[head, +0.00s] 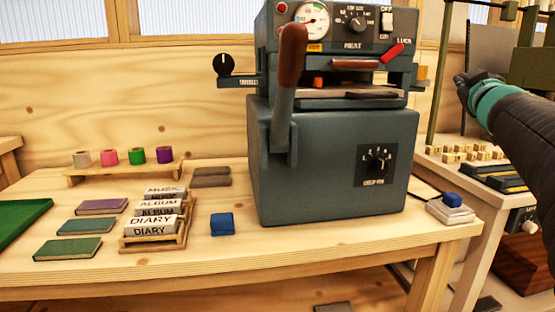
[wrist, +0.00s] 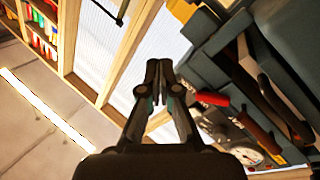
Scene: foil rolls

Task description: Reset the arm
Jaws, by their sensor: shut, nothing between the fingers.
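My gripper (head: 467,82) is at the right in the head view, raised in the air to the right of the grey hot-stamping machine (head: 330,165). In the wrist view my gripper (wrist: 159,68) shows its fingers together, with nothing between them. It touches nothing that I can see. Foil rolls in white, pink (head: 108,157), green (head: 137,155) and purple (head: 164,154) stand on a small wooden rack (head: 122,170) at the left of the table.
The machine has a long brown-handled lever (head: 291,60) at its front. A wooden holder (head: 152,243) with title plates, several closed books (head: 67,249) and a blue cloth (head: 222,223) lie on the table (head: 330,240). A second table with type blocks stands at the right.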

